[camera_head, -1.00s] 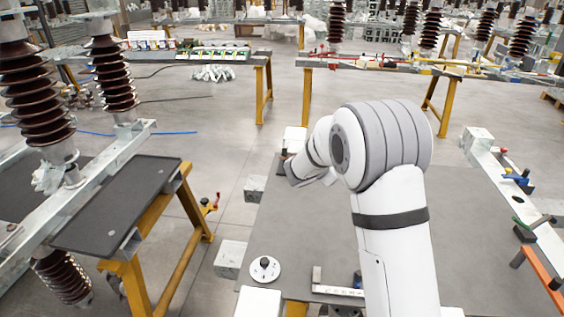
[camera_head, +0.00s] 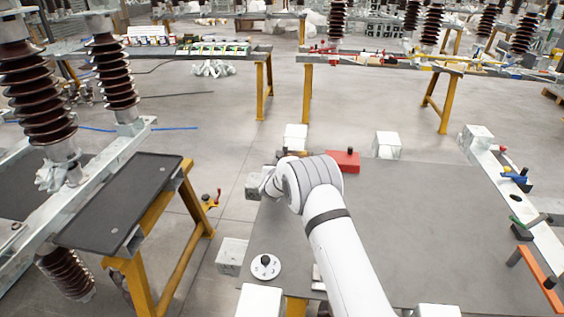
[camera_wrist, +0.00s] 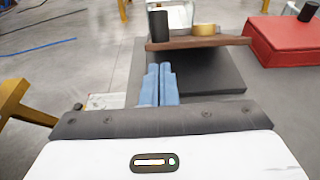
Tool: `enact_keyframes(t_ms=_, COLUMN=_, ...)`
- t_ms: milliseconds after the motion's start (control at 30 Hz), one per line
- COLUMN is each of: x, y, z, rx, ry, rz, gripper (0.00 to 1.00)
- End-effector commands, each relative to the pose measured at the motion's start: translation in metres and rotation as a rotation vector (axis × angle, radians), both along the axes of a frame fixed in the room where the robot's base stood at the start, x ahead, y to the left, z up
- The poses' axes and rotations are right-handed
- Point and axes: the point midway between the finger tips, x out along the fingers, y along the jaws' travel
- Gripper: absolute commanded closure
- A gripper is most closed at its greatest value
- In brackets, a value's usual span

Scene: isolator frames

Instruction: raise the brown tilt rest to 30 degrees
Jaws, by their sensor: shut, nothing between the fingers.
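The brown tilt rest shows in the wrist view as a brown plate (camera_wrist: 228,41) above a dark grey base (camera_wrist: 215,75). A black cylinder (camera_wrist: 158,27) and a tan round piece (camera_wrist: 204,29) show at the plate. I cannot read the plate's angle. My gripper (camera_wrist: 160,70) has its blue fingers together and empty, just short of the plate's near edge and over the left part of the base. In the head view my arm hides most of the rest and my gripper.
A red box (camera_head: 342,160) with a black knob stands to the right of the rest. A white numbered dial (camera_head: 264,268) lies at the table's near left. Metal blocks (camera_head: 386,145) stand along the edges. The table's (camera_head: 440,220) middle and right are clear.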

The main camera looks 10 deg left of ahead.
Motion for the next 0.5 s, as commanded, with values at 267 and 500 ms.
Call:
enact_keyframes(t_ms=267, x=0.026, y=-0.001, z=-0.007, rx=0.000, ry=0.000, rz=0.000, gripper=1.00)
enact_keyframes(t_ms=500, x=0.031, y=-0.001, z=-0.008, rx=0.000, ry=0.000, rz=0.001, gripper=1.00)
